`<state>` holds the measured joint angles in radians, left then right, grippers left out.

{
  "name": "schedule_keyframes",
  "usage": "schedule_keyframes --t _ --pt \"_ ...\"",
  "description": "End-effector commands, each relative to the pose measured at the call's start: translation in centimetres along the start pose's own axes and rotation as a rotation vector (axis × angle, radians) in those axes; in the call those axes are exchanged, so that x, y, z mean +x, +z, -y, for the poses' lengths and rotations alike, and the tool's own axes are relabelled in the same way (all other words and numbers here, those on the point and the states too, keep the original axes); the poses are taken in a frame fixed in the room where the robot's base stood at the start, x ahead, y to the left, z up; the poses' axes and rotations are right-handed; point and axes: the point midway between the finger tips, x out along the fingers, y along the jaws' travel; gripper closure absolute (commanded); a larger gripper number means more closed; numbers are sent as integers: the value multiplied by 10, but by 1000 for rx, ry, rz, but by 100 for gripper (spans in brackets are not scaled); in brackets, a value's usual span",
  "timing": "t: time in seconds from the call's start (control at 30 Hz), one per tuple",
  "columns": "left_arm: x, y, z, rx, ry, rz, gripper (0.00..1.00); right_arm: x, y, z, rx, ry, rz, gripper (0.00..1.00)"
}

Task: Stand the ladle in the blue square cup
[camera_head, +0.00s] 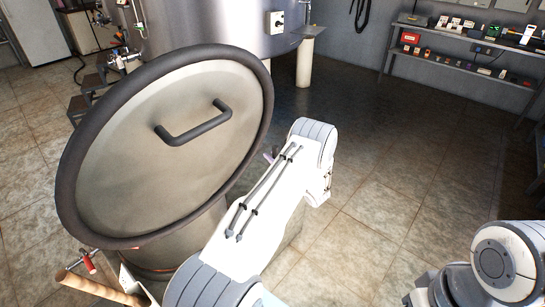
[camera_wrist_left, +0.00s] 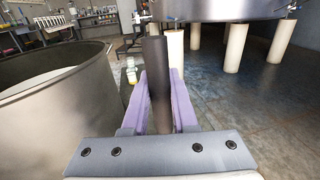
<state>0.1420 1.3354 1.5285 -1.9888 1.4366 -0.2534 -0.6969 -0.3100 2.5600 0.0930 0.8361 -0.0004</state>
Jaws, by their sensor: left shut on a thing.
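My left gripper (camera_wrist_left: 171,100) has its purple fingers on either side of a thick dark upright bar (camera_wrist_left: 155,75) and is shut on it. I cannot tell whether this bar is the ladle's handle. In the head view my left arm reaches up from the bottom; a bit of purple finger (camera_head: 270,156) shows by the lid's right edge, and the rest is hidden. My right arm is at the lower right; its gripper is out of view. I recognise no blue square cup in either view.
A large round lid (camera_head: 140,160) with a dark rim and handle stands tilted above a steel vessel (camera_head: 185,240). The left wrist view shows an open vessel (camera_wrist_left: 85,120) to the left. A wooden handle (camera_head: 95,288) is at lower left. Shelves (camera_head: 465,55) stand at the back right; the floor between is clear.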

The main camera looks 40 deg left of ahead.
Motion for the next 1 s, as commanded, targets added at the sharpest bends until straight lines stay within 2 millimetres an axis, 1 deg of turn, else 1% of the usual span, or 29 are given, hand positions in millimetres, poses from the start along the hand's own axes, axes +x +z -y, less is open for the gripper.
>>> schedule_keyframes --t 0.07,0.1,0.17,0.2,0.47,0.57,0.67,0.9,1.0 --pt "0 0 0 0 0 1 100 0 0 0 0 0 0 50" --pt "0 0 0 0 0 1 66 0 0 0 0 0 0 50" --pt "0 0 0 0 0 1 43 0 0 0 0 0 0 50" --pt "0 0 0 0 0 1 39 0 0 0 0 0 0 50" --pt "0 0 0 1 0 -1 39 0 0 0 0 0 0 50" --pt "-5 0 0 1 -2 -1 39 0 0 0 0 0 0 50" --pt "-18 0 2 1 -4 -1 39 -1 0 0 0 0 0 50" --pt "-66 0 2 2 -5 0 39 -3 0 0 0 0 0 50" --pt "-83 0 1 0 -4 0 39 -3 0 0 0 0 0 50"
